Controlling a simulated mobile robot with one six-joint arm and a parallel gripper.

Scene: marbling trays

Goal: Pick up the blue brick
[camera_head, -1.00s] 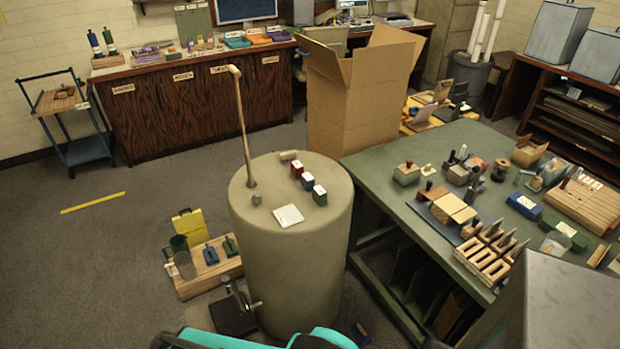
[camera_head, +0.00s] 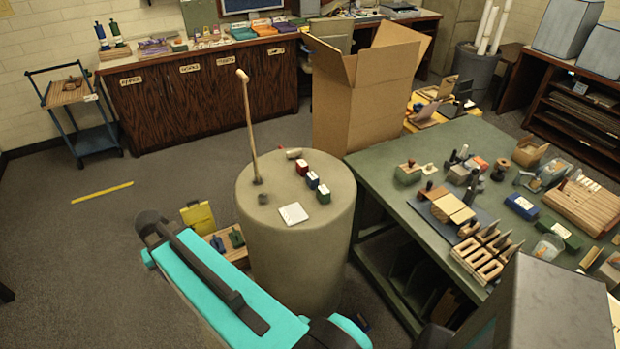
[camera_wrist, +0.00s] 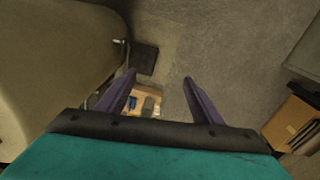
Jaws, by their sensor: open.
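A small blue brick (camera_head: 312,181) with a white top stands on the round grey-beige drum (camera_head: 262,215), between a red brick (camera_head: 303,168) and a green brick (camera_head: 322,195). Another larger blue block (camera_head: 521,207) with a label lies on the green table. My gripper (camera_wrist: 160,76) shows in the wrist view with its two dark fingers apart and nothing between them. It faces down toward the floor. No brick from the drum top can be made out in the wrist view. My gripper cannot be made out in the head view.
A thin upright rod (camera_head: 248,125), a white square (camera_head: 293,213) and small pieces share the drum top. A dark plate (camera_wrist: 145,58) and a wooden tray (camera_wrist: 122,97) lie low near my fingers. The green table (camera_head: 400,222) stands right of the drum. An open carton (camera_head: 360,100) stands behind.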

